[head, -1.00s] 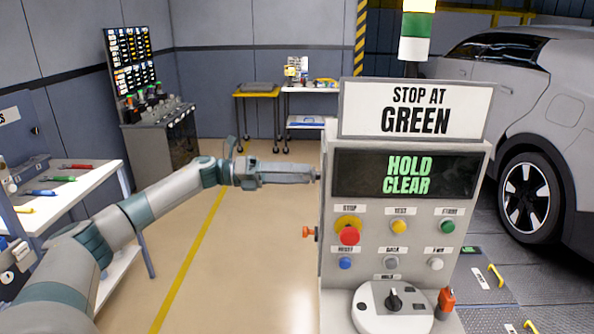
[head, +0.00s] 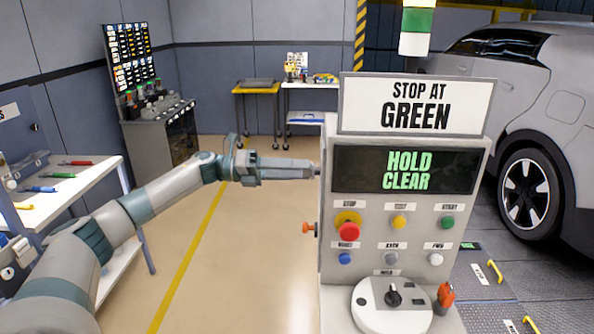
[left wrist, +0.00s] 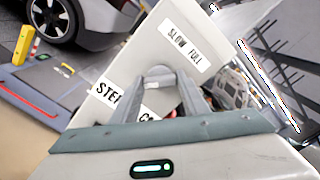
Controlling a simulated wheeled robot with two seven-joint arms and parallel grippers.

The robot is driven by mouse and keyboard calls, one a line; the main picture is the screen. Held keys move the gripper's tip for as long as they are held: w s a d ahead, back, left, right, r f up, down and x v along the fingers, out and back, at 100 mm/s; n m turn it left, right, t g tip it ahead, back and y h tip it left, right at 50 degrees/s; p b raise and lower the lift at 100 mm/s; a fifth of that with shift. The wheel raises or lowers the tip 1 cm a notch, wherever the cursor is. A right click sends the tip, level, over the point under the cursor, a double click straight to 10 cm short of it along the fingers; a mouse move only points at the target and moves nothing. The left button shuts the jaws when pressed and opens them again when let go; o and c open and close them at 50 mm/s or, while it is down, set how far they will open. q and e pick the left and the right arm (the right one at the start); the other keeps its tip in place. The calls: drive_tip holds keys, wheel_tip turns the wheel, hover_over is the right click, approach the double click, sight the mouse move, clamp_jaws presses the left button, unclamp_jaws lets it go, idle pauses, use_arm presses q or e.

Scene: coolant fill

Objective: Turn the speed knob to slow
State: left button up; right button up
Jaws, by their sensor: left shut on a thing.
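The control console (head: 327,240) stands right of centre in the head view. My left gripper (head: 314,171) reaches from the left to its left side face. In the left wrist view that face carries a "SLOW FULL" label (left wrist: 183,46) and a partly covered "STEP" label (left wrist: 107,97). My left gripper (left wrist: 168,88) is shut on a grey rounded piece, the speed knob (left wrist: 158,72), just below the "SLOW FULL" label. The fingers cover much of the knob, and its pointer direction cannot be made out. My right gripper is not in view.
The console front has a "HOLD CLEAR" display (head: 406,170), a red stop button (head: 348,231) and a black rotary switch (head: 393,294). An orange fitting (head: 309,228) sticks out below my left gripper. A grey car (head: 550,110) stands right. Floor left of the console is clear.

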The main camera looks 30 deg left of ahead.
use_arm(q)
drive_tip(key=shift+f+n+p, duration=0.15)
drive_tip(key=shift+n+p, duration=3.05)
drive_tip(key=shift+n, duration=5.3)
drive_tip(key=o, duration=1.1)
drive_tip(key=shift+c, duration=0.2)
drive_tip(key=shift+f, duration=0.1)
